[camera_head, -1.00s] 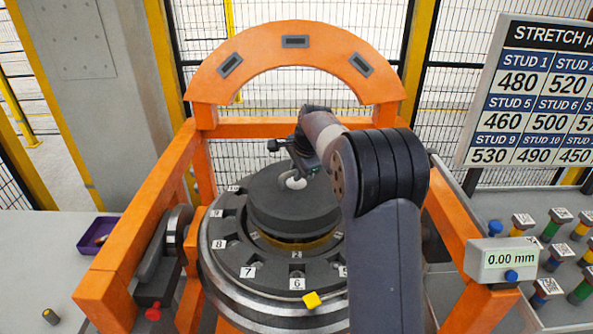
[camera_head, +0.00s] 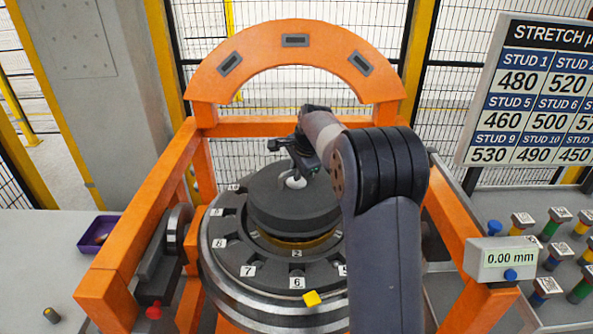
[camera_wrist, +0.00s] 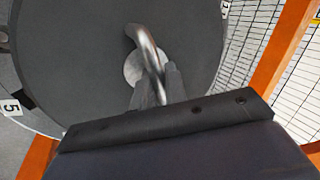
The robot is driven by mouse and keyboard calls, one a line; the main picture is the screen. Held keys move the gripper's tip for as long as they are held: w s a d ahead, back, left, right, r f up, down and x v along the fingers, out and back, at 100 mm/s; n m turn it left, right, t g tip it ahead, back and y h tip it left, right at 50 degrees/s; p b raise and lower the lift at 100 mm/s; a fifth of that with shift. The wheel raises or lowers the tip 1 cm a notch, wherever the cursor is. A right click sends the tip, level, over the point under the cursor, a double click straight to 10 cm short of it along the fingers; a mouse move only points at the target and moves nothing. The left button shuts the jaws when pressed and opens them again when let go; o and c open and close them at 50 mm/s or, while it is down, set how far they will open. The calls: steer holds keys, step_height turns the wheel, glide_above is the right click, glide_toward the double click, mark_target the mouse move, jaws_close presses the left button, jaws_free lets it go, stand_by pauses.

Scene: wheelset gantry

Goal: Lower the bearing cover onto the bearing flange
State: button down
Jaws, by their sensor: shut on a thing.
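The bearing cover (camera_head: 275,208) is a dark grey round disc with a metal handle on top. It sits over the middle of the bearing flange (camera_head: 232,260), a dark ring with numbered white labels. A brass-coloured band (camera_head: 300,244) shows below the cover's front edge; whether the cover touches anything there I cannot tell. My gripper (camera_head: 294,176) is above the cover, shut on its handle. In the wrist view my fingers (camera_wrist: 156,85) close on the curved metal handle (camera_wrist: 146,45), with the cover (camera_wrist: 75,60) filling much of the view.
An orange gantry frame (camera_head: 295,42) arches behind and stands on both sides. A gauge reading 0.00 mm (camera_head: 507,258) is at right, near several coloured studs (camera_head: 552,258). A purple tray (camera_head: 96,234) lies left.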

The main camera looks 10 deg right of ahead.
mark_target(299, 185)
steer(key=shift+f+b, duration=2.05)
steer(key=shift+f, duration=1.45)
steer(key=c, duration=1.4)
jaws_free()
steer(key=shift+o, duration=0.2)
steer(key=shift+r, duration=0.1)
steer(key=b+v, duration=0.1)
steer(key=v, duration=0.9)
steer(key=shift+s+r, duration=0.15)
steer(key=shift+r, duration=0.2)
